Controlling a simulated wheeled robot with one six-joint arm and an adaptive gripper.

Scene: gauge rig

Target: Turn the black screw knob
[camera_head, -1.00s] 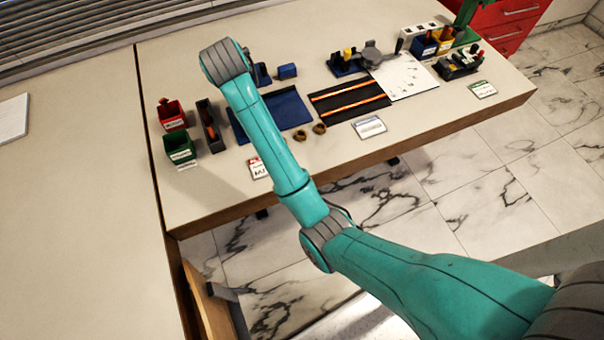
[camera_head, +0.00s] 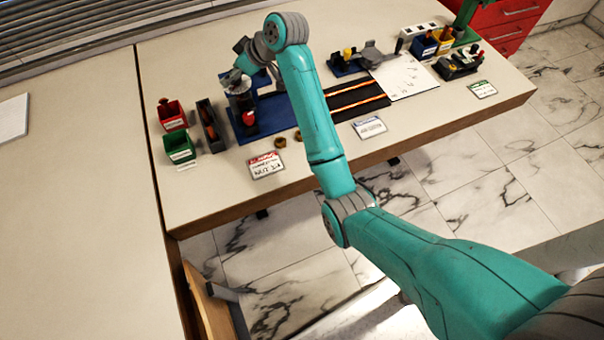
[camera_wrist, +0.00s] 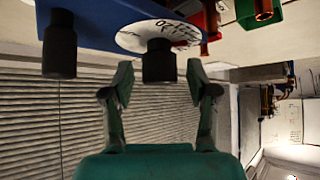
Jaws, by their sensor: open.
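In the wrist view, a black ribbed knob (camera_wrist: 159,62) stands out in front of a white dial face (camera_wrist: 160,35) on a blue body (camera_wrist: 105,18). A second black knob (camera_wrist: 60,45) hangs to its left, on the same blue body. My gripper (camera_wrist: 158,82) is open, its two fingertips on either side of the middle knob, a gap showing at each side. I see no contact. In the head view, my wrist is over the blue mat (camera_head: 278,113) at the back left; the fingers and the knobs cannot be made out there.
A red bin (camera_head: 172,116), a green bin (camera_head: 180,148) and a dark narrow tray (camera_head: 210,125) stand left of the mat. Brass nuts (camera_head: 281,142) and a red-headed card (camera_head: 266,165) lie in front. An orange-striped black mat (camera_head: 357,97) lies right.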

